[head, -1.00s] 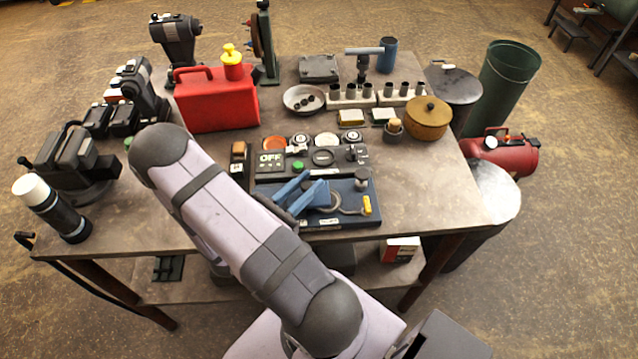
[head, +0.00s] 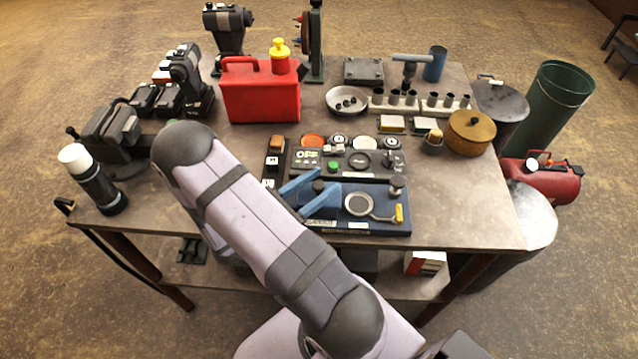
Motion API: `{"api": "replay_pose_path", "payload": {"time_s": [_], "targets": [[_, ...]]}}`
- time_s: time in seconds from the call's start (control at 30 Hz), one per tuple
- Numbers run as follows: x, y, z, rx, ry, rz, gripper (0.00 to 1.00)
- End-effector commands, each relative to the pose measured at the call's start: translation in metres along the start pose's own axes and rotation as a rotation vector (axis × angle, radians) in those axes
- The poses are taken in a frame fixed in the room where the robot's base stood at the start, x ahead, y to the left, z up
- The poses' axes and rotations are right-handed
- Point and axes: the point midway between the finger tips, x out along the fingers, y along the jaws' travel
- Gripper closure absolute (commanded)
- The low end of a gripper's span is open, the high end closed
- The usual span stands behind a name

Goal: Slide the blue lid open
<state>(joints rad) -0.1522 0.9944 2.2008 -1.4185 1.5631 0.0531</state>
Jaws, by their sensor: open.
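A dark blue panel (head: 368,228) lies near the front edge of the table. It carries a round grey plate (head: 358,204), a curved lever with a yellow grip (head: 399,213) and a small post. My gripper (head: 329,183) is open over the panel's left part, its two blue fingers spread and slanting up to the right. A blue surface with a dark knob (head: 318,187) shows between the fingers. It appears to be the blue lid, but its edges are hard to make out. My arm hides the panel's left end and the gripper's base. Contact cannot be told.
A switch panel marked OFF (head: 308,155) with a green button lies just behind. A red can (head: 262,95), a grey bowl (head: 347,101), a row of sockets (head: 420,105) and a brown pot (head: 471,132) stand farther back. The table's right front (head: 465,215) is clear.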

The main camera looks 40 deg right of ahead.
Motion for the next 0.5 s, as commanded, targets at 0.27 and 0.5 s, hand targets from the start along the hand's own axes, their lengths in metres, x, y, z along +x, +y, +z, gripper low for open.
{"api": "replay_pose_path", "payload": {"time_s": [0.27,0.5], "targets": [[-0.024,0.001,-0.003,0.002,0.001,0.006,0.57],[-0.056,0.001,-0.003,0.003,0.000,0.005,0.57]]}}
